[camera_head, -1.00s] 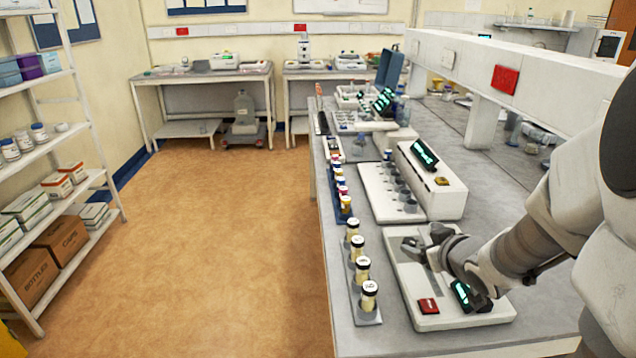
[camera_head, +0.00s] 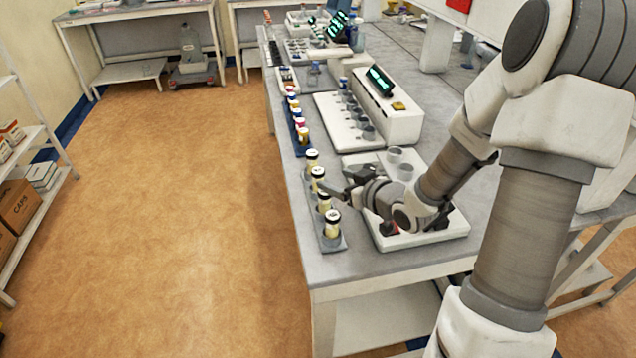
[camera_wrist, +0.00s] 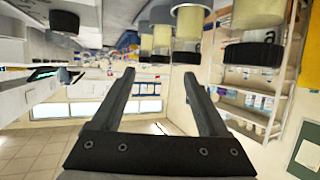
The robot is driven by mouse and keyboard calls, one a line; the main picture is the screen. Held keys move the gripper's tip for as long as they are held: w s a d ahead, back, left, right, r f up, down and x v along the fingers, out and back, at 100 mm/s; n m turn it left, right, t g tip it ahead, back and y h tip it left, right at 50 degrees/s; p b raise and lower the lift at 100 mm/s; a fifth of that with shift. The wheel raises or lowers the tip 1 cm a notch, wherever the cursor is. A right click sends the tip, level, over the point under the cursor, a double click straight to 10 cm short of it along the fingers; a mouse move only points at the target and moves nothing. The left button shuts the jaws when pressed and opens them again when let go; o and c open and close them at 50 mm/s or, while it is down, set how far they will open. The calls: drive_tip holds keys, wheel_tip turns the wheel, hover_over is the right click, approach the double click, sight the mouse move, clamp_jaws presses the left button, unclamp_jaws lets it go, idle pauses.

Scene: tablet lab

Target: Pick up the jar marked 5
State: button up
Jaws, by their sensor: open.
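Several cream jars with black-and-white caps stand upright in a grey rack (camera_head: 330,244) along the bench's left edge: a front jar (camera_head: 332,226), a second jar (camera_head: 324,202), a third jar (camera_head: 318,178) and a rear jar (camera_head: 312,160). Their markings are too small to read, so I cannot tell which is jar 5. My gripper (camera_head: 334,192) is open and empty, its fingers reaching to beside the middle jars. In the wrist view, upside down, the jars (camera_wrist: 255,12) hang at the top, beyond my open fingers (camera_wrist: 157,80). No jar shows between the fingers.
A white device with grey cups (camera_head: 448,228) lies under my forearm. Behind it stands a white instrument with a green display (camera_head: 395,112). A blue rack of small vials (camera_head: 298,125) continues along the bench edge. The floor to the left is clear.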

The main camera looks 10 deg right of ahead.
sight(322, 174)
drive_tip(key=x, duration=0.8)
drive_tip(key=shift+w+a+f, duration=0.15)
drive_tip(key=shift+w+a, duration=0.05)
drive_tip(key=shift+w, duration=0.15)
clamp_jaws()
